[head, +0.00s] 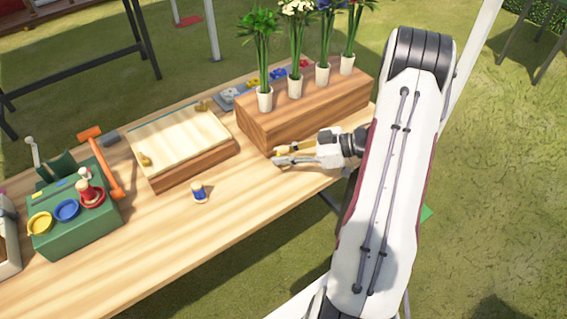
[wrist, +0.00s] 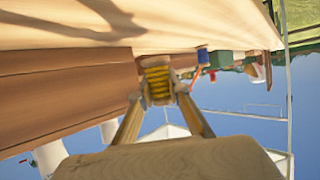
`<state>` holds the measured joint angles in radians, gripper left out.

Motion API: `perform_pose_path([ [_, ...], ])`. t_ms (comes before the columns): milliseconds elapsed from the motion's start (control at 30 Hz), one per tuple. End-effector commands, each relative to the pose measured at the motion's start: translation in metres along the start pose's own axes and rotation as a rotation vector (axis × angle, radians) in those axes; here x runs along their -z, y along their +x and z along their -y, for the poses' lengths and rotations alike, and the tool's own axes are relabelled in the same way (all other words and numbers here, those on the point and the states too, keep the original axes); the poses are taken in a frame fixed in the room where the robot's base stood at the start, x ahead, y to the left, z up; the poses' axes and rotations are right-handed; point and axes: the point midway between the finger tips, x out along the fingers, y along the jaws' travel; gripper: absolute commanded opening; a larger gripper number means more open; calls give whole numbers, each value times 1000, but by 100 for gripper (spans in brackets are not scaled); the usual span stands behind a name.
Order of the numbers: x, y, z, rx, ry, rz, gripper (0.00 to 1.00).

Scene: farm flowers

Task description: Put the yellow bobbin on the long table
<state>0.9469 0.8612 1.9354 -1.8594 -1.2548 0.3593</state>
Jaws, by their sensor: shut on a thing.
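My gripper (head: 277,157) is low over the right part of the long table (head: 245,215), just in front of the wooden flower box. In the wrist view my gripper (wrist: 160,92) has its two fingers on either side of the yellow bobbin (wrist: 158,84) and is shut on it. The bobbin shows yellow thread between pale wooden ends. The head view barely shows the bobbin between the fingers. Whether it touches the table is hard to tell.
The wooden box (head: 305,110) with several white flower vases stands close behind my gripper. A blue bobbin (head: 199,192) stands upright on the table to the left. Further left are a padded board (head: 180,145) and a green crate (head: 75,225). The table's front middle is clear.

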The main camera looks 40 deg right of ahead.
Motion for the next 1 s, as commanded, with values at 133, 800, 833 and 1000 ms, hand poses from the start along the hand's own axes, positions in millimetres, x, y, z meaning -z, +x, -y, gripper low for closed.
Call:
perform_pose_path([
  [133, -9, 4, 0, 1, 3, 0, 0],
  [800, -34, 14, 0, 0, 0, 0, 0],
  [833, -34, 14, 0, 0, 0, 0, 0],
  [1000, -37, 15, 0, 0, 1, 0, 0],
])
